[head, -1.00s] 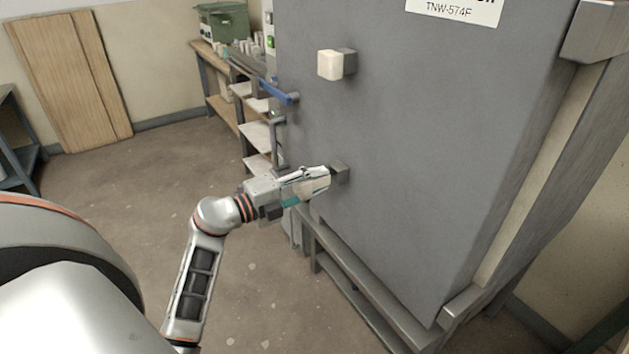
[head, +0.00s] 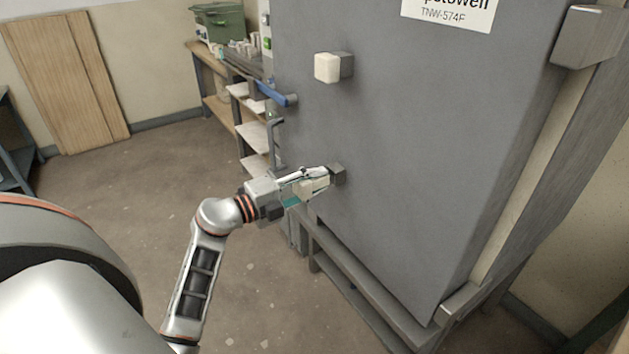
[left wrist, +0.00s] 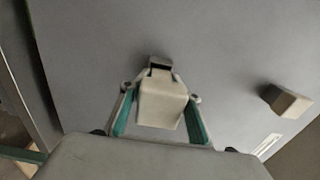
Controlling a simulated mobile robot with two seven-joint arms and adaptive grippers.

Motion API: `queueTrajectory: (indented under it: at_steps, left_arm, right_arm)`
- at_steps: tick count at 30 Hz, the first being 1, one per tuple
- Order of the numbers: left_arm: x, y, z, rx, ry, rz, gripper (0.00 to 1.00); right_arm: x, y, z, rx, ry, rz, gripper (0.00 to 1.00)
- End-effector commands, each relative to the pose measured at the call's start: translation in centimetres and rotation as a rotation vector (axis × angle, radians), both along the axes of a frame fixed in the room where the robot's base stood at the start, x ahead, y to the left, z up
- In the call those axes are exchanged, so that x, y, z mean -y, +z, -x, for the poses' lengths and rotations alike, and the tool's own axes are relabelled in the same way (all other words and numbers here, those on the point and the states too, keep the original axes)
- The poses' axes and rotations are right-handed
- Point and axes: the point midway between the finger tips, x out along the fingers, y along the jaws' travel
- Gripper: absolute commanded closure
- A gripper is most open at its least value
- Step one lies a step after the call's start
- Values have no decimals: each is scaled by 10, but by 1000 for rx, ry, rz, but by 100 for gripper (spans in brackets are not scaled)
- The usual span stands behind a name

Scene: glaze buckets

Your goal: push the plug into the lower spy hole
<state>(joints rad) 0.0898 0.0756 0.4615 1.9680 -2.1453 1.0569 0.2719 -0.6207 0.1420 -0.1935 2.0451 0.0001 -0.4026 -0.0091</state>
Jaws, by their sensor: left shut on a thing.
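A cream plug (left wrist: 162,103) sits between the teal-lined fingers of my left gripper (head: 317,184), which is shut on it; the gripper also shows in the left wrist view (left wrist: 159,120). The lower spy hole is a grey square boss (head: 339,174) on the kiln door (head: 420,160), right at the plug's far end. In the left wrist view the boss (left wrist: 160,64) shows a dark opening just beyond the plug. I cannot tell whether the plug's tip is inside. My right gripper is not in view.
The upper spy hole (head: 347,64) holds another cream plug (head: 326,68). A blue handle (head: 277,94) sticks out at the door's left edge. Shelves and a workbench with a green box (head: 219,22) stand behind. The floor at left is clear.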

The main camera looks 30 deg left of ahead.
Motion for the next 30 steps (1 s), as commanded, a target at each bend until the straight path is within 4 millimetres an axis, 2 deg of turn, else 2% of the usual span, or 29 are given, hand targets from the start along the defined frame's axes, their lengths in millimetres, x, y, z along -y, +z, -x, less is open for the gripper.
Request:
queueTrajectory:
  at_steps: [11,24,30]
  left_arm:
    - [0,0,-1,0,0,0,94]
    - [5,1,-14,1,0,0,94]
    - [3,0,-9,0,1,-1,94]
  right_arm:
    - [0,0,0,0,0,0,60]
    - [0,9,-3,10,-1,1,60]
    - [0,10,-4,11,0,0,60]
